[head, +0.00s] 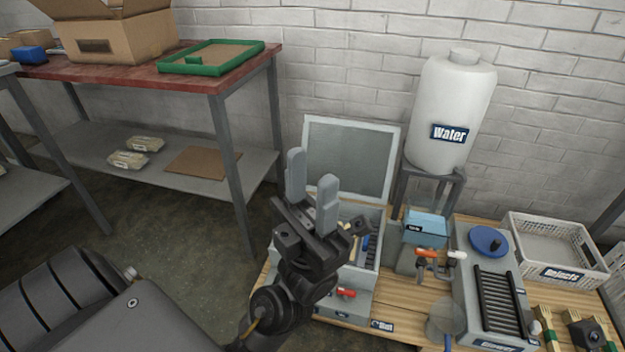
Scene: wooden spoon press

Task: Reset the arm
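My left gripper (312,186) is raised in the middle of the head view, with its two grey fingers pointing up. The fingers stand apart with nothing between them. It hides part of an open grey box (350,150) whose lid stands up behind it. My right gripper is not seen.
A wooden bench (395,300) holds the box, a blue-topped unit (426,228), a ribbed machine (490,290), a "Rejects" basket (555,245) and wooden spoon bundles (548,325). A water tank (450,105) stands behind. A red-topped table (130,72) carries a cardboard box (110,30) and green tray (212,57).

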